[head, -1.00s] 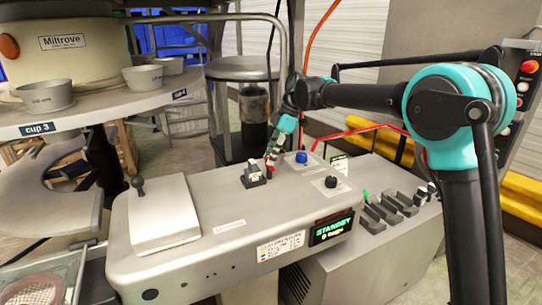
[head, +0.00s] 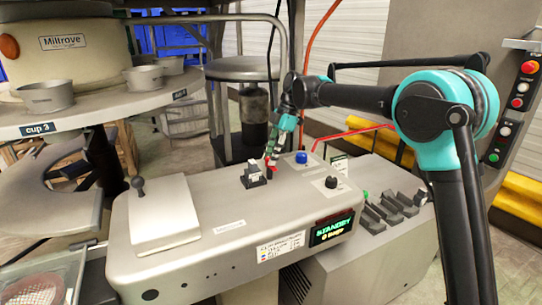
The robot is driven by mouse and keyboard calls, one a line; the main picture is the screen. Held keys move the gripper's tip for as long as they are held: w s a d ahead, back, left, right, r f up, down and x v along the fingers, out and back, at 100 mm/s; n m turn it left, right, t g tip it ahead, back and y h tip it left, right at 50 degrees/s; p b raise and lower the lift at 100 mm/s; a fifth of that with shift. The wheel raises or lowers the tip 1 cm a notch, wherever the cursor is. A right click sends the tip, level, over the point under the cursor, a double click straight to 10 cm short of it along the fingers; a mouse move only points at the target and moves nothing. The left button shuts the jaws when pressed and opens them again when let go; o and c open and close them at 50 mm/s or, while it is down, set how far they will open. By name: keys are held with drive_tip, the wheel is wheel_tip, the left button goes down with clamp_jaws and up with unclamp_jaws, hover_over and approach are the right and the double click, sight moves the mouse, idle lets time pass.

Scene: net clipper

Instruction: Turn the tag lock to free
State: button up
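The grey machine housing (head: 215,208) carries several controls, and no label I can read names the tag lock. A small black block with pale faces (head: 254,174) stands on its top. A round black knob (head: 331,182) is further right, and a blue button (head: 301,157) is behind it. I cannot tell which of these is the tag lock. My gripper (head: 271,163) points down, with red at its tips, just right of and behind the black block. Whether it touches the block is unclear. Its fingers are too small and overlapped to show an opening.
A display reading STANDBY (head: 331,229) is on the housing's front. Several black rocker-like levers (head: 390,210) stand to the right. A round table with cups (head: 90,112) is at left, and a stool (head: 238,70) stands behind. A button panel (head: 515,105) is at far right.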

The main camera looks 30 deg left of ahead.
drive_tip(key=o, duration=0.4)
drive_tip(key=shift+c, duration=0.2)
drive_tip(key=v, duration=1.2)
